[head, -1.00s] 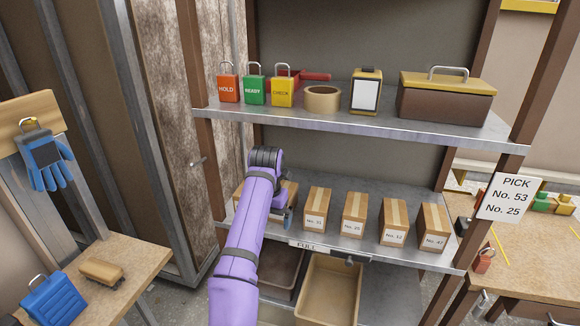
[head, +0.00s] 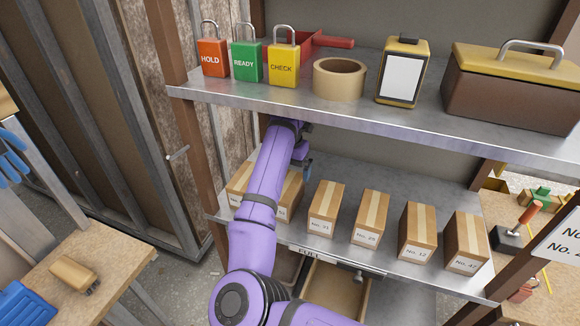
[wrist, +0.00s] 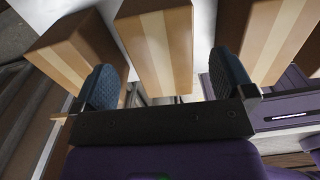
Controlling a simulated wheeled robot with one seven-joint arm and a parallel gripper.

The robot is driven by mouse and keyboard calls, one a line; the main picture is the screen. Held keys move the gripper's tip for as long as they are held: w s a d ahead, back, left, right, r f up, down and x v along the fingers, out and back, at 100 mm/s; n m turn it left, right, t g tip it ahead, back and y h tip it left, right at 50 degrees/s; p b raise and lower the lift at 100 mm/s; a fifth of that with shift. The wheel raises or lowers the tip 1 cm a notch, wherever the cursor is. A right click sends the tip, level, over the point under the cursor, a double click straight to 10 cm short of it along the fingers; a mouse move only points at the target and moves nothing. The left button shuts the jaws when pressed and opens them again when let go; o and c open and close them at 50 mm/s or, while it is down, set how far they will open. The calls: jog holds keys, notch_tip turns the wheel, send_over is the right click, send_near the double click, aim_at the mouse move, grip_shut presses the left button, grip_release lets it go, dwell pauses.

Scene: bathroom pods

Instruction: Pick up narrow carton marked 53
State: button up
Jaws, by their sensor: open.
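Several narrow brown cartons with pale tape stand in a row on the lower shelf. The number 53 is not legible on any of them. In the head view my arm partly covers the two leftmost cartons, the far left one (head: 239,178) and its neighbour (head: 292,192), so their labels cannot be read. My gripper (head: 303,165) is above and behind that neighbour, mostly hidden. In the wrist view my gripper (wrist: 165,88) is open, with two blue pads apart. A carton (wrist: 157,45) lies between and beyond them, with others on either side; no labels show there.
Cartons No. 31 (head: 325,208), No. 25 (head: 371,217), No. 12 (head: 417,230) and No. 47 (head: 466,242) stand to the right. The upper shelf (head: 400,127) hangs above, holding padlocks, a tape roll (head: 339,79) and a toolbox (head: 512,90). A sign (head: 565,235) is cut off at right.

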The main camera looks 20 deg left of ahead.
aim_at(289, 188)
jog(key=shift+f, duration=3.75)
